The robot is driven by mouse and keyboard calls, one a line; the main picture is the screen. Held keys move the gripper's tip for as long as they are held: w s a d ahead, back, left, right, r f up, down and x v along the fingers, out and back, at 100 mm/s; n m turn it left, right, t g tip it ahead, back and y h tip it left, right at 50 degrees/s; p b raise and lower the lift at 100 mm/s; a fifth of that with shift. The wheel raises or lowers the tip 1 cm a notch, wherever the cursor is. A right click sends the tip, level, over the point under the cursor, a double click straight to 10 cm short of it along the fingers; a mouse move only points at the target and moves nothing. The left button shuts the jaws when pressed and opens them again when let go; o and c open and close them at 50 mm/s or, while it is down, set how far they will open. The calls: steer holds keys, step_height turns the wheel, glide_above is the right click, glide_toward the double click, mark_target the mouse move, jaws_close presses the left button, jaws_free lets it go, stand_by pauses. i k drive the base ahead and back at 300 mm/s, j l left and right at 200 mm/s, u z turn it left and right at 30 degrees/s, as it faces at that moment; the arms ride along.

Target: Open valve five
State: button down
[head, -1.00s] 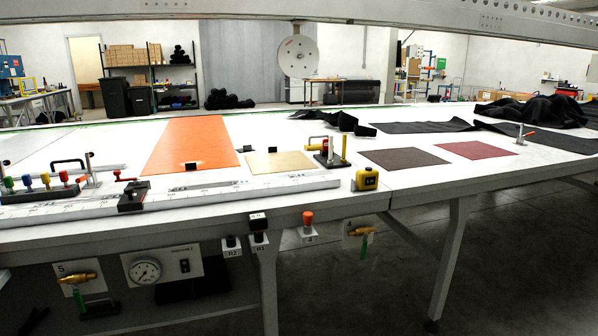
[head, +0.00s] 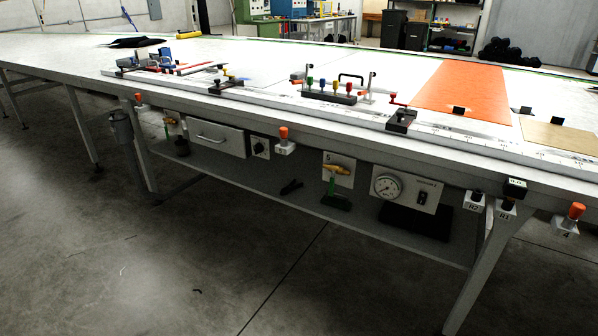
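Valve five is a brass valve (head: 335,170) on a white plate marked 5 (head: 347,180), below the table's front edge near the middle of the head view. Its green handle (head: 331,187) hangs down, across the line of the brass body. My gripper is not in view.
Right of the valve is a panel with a round gauge (head: 387,187) and a dark switch (head: 423,198). Orange-topped knobs (head: 283,133) stick out along the table edge (head: 330,140). A drawer (head: 215,138) is to the left. The concrete floor (head: 200,260) in front is clear.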

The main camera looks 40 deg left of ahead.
mark_target(331, 193)
steer(key=u, duration=1.25)
steer(key=i+j+z, duration=0.9)
steer(key=j+z, duration=0.15)
steer(key=j, duration=0.3)
